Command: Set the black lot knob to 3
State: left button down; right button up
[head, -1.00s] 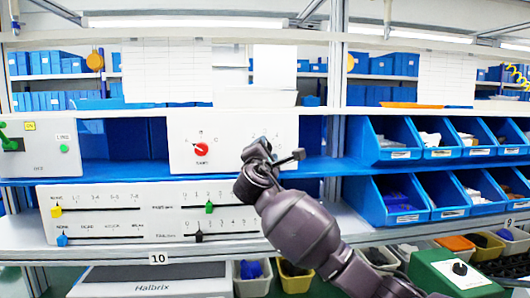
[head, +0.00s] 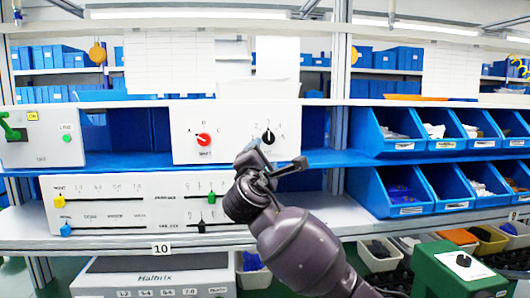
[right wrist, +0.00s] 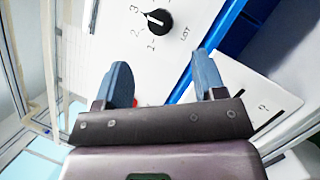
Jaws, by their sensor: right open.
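The black lot knob (head: 268,138) is on the right part of the white upper panel (head: 230,115). In the right wrist view the knob (right wrist: 158,21) is near the top, with 1, 2 and 3 printed around it and LOT beside it. Its white mark points roughly toward the 3; I cannot tell whether it is exactly on it. My right gripper (head: 275,164) is just below the knob in the head view. Its two blue fingers (right wrist: 162,72) are apart and empty, and do not touch the knob. My left gripper is not in view.
A red knob (head: 203,140) is left on the same panel. A slider panel (head: 140,215) stands below, partly behind my right gripper. Blue bins (head: 405,208) are on the right. A green box with a black switch (head: 463,262) is at lower right.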

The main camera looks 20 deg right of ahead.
jog(key=shift+v, duration=0.95)
jog(key=w+a+r+m+t+y, duration=0.1)
jog(key=a+m+t+y, duration=0.15)
jog(key=a+y, duration=0.35)
jog(key=s+d+f+m+g+y, duration=0.1)
jog(key=s+f+m+y, duration=0.25)
jog(key=f, duration=0.75)
jog(key=s+d+f+m+g+y, duration=0.15)
jog(key=f+y, duration=0.35)
jog(key=f, duration=0.6)
jog(key=s+d+f+m+g+h, duration=0.1)
jog(key=s+d+f+m+g, duration=0.1)
jog(key=s+f, duration=0.8)
jog(key=s+d+f+m+g+h, duration=0.2)
jog(key=s+d+f+m, duration=0.2)
jog(key=s+f, duration=0.6)
jog(key=s+d+f+m+g+h, duration=0.1)
jog(key=s+d+f+m+g, duration=0.1)
jog(key=s+f, duration=0.8)
jog(key=shift+s+d+f+m, duration=0.15)
jog(key=shift+d+f+m, duration=0.2)
jog(key=shift+f, duration=0.35)
jog(key=shift+s+d+f+m, duration=0.1)
jog(key=shift+d+f+m, duration=0.25)
jog(key=shift+f, duration=0.35)
